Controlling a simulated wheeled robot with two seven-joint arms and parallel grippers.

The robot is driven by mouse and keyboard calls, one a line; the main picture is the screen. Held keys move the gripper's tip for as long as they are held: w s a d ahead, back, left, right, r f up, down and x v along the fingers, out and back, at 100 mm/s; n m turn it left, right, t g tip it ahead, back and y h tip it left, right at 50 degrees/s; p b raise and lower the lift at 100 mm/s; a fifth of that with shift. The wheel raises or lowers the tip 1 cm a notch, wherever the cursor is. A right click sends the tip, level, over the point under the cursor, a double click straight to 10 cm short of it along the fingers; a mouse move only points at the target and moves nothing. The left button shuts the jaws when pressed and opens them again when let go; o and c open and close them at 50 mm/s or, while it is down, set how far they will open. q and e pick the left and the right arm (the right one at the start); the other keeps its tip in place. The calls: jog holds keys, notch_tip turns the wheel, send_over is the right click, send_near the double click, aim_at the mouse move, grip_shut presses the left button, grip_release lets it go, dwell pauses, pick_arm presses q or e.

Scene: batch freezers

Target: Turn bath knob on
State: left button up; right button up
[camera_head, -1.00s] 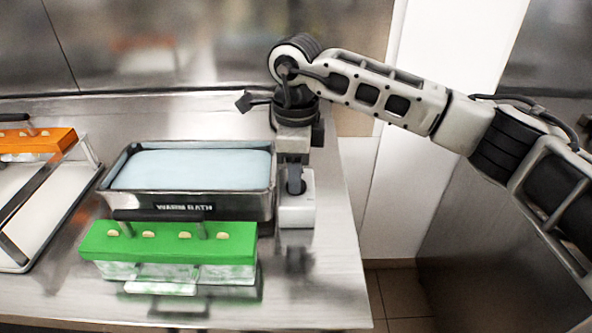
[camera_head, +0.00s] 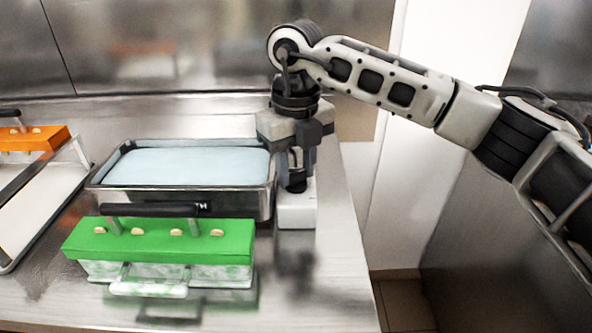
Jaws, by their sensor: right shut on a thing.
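The warm bath (camera_head: 185,168) is a metal basin of pale blue liquid on the steel counter. Its control box (camera_head: 297,212) is a small white block at its right side. A dark knob (camera_head: 297,184) stands on top of this box, mostly hidden by my gripper. My right gripper (camera_head: 297,178) points down over the box and is shut on the knob. My left gripper is not in view.
A green mold block (camera_head: 160,240) with a dark handle (camera_head: 150,210) stands in front of the bath, partly covering its label. An orange mold block (camera_head: 35,138) and a white tray (camera_head: 35,205) are at the left. The counter's right strip (camera_head: 340,270) is clear.

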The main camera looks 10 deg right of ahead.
jog(key=shift+m, duration=1)
jog(key=shift+m+b, duration=0.55)
jog(key=shift+m, duration=0.55)
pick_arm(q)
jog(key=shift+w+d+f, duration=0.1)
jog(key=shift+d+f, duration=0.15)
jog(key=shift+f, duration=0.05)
pick_arm(e)
jog(key=shift+m, duration=1.1)
jog(key=shift+r, duration=0.1)
jog(key=o, duration=1)
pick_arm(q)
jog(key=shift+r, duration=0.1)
